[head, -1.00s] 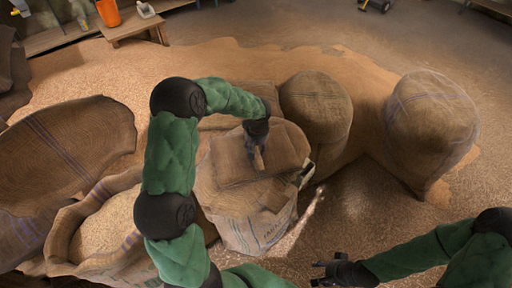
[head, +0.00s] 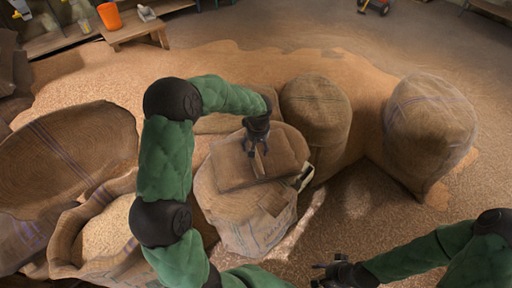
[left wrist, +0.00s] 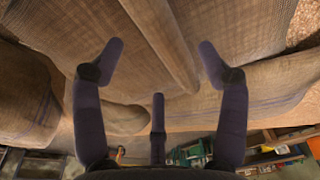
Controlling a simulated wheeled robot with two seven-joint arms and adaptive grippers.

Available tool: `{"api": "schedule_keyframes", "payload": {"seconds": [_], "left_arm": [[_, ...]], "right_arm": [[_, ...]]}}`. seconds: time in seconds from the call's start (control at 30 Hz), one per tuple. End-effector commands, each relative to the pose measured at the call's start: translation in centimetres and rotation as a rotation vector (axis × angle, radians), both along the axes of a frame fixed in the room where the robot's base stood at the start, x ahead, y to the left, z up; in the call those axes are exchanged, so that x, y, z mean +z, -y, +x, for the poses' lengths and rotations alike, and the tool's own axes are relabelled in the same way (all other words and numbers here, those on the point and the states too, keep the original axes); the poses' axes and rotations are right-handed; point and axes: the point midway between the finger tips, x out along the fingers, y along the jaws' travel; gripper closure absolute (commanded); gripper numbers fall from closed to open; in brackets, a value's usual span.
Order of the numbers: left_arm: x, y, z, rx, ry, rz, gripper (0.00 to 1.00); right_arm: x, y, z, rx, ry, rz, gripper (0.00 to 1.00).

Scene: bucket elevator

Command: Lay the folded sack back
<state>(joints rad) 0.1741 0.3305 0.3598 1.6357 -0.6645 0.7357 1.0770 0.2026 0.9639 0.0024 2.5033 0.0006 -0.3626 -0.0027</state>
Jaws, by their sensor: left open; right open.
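The folded sack (head: 236,172) is a flat brown burlap bundle lying on top of a full, upright sack (head: 240,230) in the middle of the head view. My left gripper (head: 257,150) points down over the folded sack, with its fingers spread and open. In the left wrist view my left gripper (left wrist: 160,62) has its fingers apart, with a raised burlap edge (left wrist: 160,40) running between them. Whether the fingertips touch the cloth I cannot tell. My right gripper (head: 322,274) is open and empty, low over the grain floor.
Two full sacks stand to the right, a nearer one (head: 318,112) and a farther one (head: 428,130). Open sacks (head: 68,150) with grain lie at left. A wooden bench (head: 135,28) with an orange bucket (head: 109,15) stands at the back. Grain-covered floor (head: 350,215) is free at front right.

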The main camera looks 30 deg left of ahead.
Motion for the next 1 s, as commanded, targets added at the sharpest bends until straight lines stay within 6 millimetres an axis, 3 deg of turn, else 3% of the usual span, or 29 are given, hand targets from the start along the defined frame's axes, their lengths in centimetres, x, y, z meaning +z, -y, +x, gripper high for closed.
{"api": "schedule_keyframes", "payload": {"seconds": [0.03, 0.1, 0.4, 1.0], "left_arm": [[1.6, 0.1, -0.1, 0.0, 0.002, 0.001, 0.26], [3.0, 0.3, -0.2, -0.001, 0.003, 0.0, 0.26], [6.9, 0.7, -0.7, -0.001, 0.0, 0.0, 0.26], [7.5, 0.8, -0.8, -0.002, -0.002, -0.001, 0.26]], "right_arm": [[0.9, 0.0, 0.0, 0.0, 0.0, 0.0, 0.46], [1.4, 0.0, 0.0, 0.0, 0.0, 0.0, 0.46], [2.8, 0.0, 0.0, 0.0, 0.0, 0.0, 0.46], [2.9, 0.0, 0.0, 0.0, 0.0, 0.0, 0.46]]}}
